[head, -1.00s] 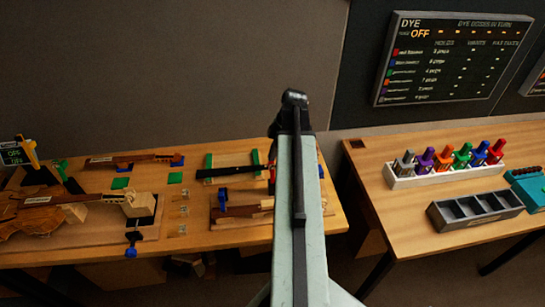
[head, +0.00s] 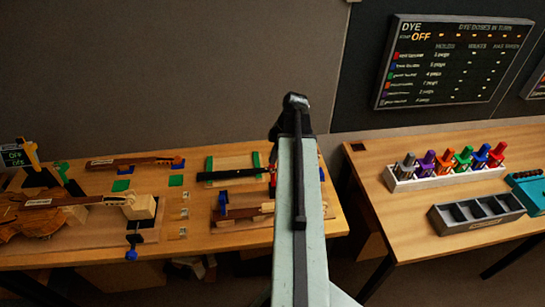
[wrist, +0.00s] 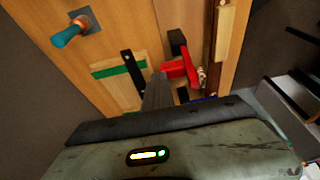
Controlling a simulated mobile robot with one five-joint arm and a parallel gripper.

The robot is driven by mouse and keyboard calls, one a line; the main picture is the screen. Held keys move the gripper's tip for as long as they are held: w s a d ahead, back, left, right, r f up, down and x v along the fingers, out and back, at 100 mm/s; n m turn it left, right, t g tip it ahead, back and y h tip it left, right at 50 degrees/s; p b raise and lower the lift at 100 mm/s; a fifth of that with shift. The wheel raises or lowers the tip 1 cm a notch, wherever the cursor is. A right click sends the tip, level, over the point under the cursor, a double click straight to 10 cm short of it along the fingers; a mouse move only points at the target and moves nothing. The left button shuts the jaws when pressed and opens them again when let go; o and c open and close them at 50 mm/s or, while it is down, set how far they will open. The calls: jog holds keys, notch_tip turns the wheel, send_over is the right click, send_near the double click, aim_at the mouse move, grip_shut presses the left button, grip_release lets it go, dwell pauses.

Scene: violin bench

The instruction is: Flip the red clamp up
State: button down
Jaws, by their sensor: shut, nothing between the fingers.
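The red clamp (wrist: 178,70) shows in the wrist view as a red bar and block at a dark post, beside a long brown wooden neck. In the head view only a sliver of red (head: 272,180) shows beside my arm. My gripper (wrist: 158,82) is shut and empty, its dark fingers just left of the red clamp in the wrist view. I cannot tell whether they touch it. In the head view my gripper is hidden behind my arm.
A black bar (wrist: 132,72) lies across a green-edged board left of my fingers. A blue clamp (head: 224,204) stands on the board left of my arm. A teal-handled tool (wrist: 68,37) is at upper left. The right table holds a rack (head: 440,176) of coloured pieces.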

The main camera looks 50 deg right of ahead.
jog(key=w+p+v, duration=0.2)
jog(key=p+v, duration=1.2)
jog(key=b+x, duration=0.4)
jog(key=s+b+x, duration=0.1)
jog(key=b+x, duration=0.4)
jog(key=s+b+x, duration=0.1)
jog(key=b+x, duration=0.3)
jog(key=b, duration=0.1)
jog(key=shift+s+a+f, duration=0.15)
jog(key=shift+a+f, duration=0.25)
jog(key=shift+a, duration=0.05)
jog(key=shift+r, duration=0.1)
jog(key=shift+w+d+f+b, duration=0.5)
jog(key=shift+w+d+f, duration=0.1)
jog(key=shift+w+d, duration=0.15)
jog(key=shift+a, duration=0.1)
